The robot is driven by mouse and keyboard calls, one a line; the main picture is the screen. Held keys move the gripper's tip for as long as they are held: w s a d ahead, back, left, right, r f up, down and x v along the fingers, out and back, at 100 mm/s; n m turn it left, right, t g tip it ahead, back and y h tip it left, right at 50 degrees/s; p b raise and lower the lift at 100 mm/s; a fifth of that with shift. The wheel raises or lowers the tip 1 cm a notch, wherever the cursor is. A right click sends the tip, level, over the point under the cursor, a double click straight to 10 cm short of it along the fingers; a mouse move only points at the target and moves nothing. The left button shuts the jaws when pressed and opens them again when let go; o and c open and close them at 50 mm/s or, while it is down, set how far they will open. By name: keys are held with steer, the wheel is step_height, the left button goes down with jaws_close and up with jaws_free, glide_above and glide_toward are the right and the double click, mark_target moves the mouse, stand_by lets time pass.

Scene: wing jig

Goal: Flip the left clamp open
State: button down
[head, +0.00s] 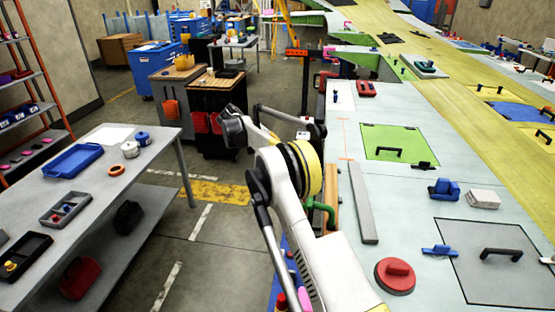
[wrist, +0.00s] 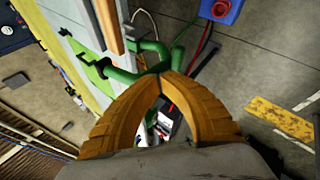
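A green clamp (wrist: 122,74) with a curved arm is fixed at the edge of the pale wing panel in the wrist view. Part of a green curved piece (head: 324,212) also shows beside my arm at the panel's left edge in the head view. My gripper (wrist: 162,78) has two yellow ribbed fingers whose tips meet in the wrist view. The green clamp parts lie just beyond the tips; I cannot tell whether they touch. In the head view my arm covers this area, and I cannot make out the fingertips or the clamp's full shape.
The wing panel (head: 355,270) carries a red round handle tool (head: 396,275), a grey bar (head: 362,202) and a blue clamp-like block (head: 444,188). A grey table (head: 150,185) with trays stands at left. Floor lies open between table and panel.

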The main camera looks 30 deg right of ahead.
steer(key=w+a+r, duration=0.2)
steer(key=a+r, duration=0.2)
steer(key=a, duration=0.5)
steer(key=shift+r+p, duration=0.3)
steer(key=shift+r, duration=0.1)
steer(key=shift+a, duration=0.15)
steer(key=s+a+r+n+t+y+b, duration=0.1)
steer(key=s+a+r+t+y+b, duration=0.2)
steer(key=s, duration=0.6)
steer(key=s+a+r+n+t+y+b, duration=0.15)
steer(key=s+a+r+b, duration=0.3)
steer(key=s, duration=0.55)
steer(key=s+a+f+t+y+b, duration=0.1)
steer(key=s+a+f+b, duration=0.1)
steer(key=s+f, duration=0.3)
steer(key=s+a+f+t+y+b, duration=0.1)
steer(key=s+a+f+b, duration=0.2)
steer(key=s, duration=0.9)
steer(key=s+a+f+t+y+b, duration=0.1)
steer(key=s+a+f+y+b, duration=0.1)
steer(key=s+f, duration=0.5)
steer(key=shift+s+a+f+n+b, duration=0.2)
steer(key=shift+s+f+n+b, duration=0.2)
steer(key=shift+s, duration=0.7)
